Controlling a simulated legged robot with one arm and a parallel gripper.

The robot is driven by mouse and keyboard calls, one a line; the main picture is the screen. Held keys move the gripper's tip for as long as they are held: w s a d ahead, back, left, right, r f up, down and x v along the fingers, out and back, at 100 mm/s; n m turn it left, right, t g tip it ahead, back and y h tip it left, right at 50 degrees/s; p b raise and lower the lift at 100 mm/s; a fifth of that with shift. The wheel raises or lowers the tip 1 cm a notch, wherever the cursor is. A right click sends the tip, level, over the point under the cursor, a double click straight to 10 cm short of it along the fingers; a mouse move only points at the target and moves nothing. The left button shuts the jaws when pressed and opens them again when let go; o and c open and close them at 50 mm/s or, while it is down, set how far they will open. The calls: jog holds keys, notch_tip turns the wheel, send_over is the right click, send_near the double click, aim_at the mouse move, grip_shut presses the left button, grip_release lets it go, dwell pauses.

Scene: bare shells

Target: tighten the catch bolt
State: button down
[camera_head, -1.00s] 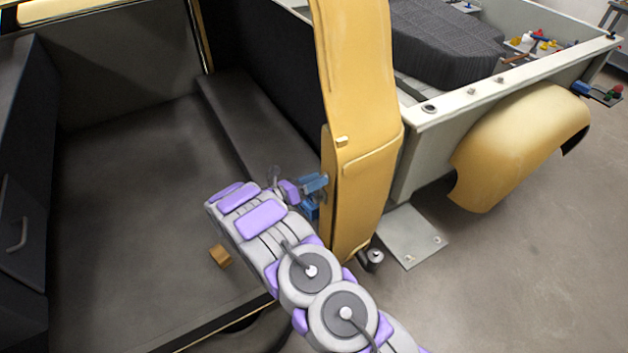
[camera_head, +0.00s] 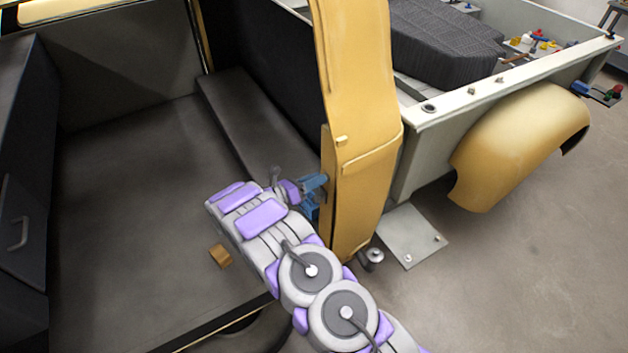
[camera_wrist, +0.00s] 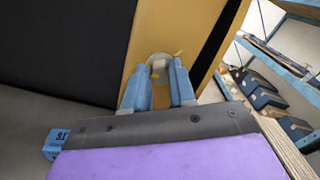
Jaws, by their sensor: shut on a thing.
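The yellow upright panel (camera_head: 362,130) stands at the middle of the head view, its inner edge facing my gripper. My gripper (camera_head: 318,184) has blue fingers that reach this edge. In the wrist view my gripper (camera_wrist: 160,85) is shut on a small pale bolt head (camera_wrist: 159,65) at the yellow edge. A rounded grey piece shows around the bolt's far side. The fingers hide the sides of the bolt, and the head view does not show the bolt.
A small brown block (camera_head: 220,256) lies on the grey floor of the shell. A yellow fender (camera_head: 522,145) and a pale body side (camera_head: 480,110) stand at the right. A flat metal plate (camera_head: 411,236) lies beside the panel's foot. Blue shelving (camera_wrist: 285,75) shows in the wrist view.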

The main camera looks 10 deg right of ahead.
jog(key=shift+f+m, duration=0.1)
jog(key=shift+m, duration=0.2)
jog(key=shift+s+d+f+m+b, duration=0.1)
jog(key=shift+s+m+b, duration=0.05)
jog(key=shift+m+b, duration=3.7)
jog(key=shift+s+a+f+m+b, duration=0.1)
jog(key=shift+f+m+b, duration=0.05)
jog(key=shift+m+b, duration=3.7)
jog(key=shift+s+d+f+m+b, duration=0.1)
jog(key=shift+s+m+b, duration=0.05)
jog(key=shift+m+b, duration=3.7)
jog(key=shift+f+m+p, duration=0.1)
jog(key=shift+m+p, duration=0.3)
jog(key=shift+m, duration=0.05)
jog(key=c, duration=1.1)
grip_release()
jog(key=shift+o, duration=0.9)
jog(key=p+v, duration=0.3)
jog(key=v, duration=1.4)
jog(key=shift+a, duration=0.25)
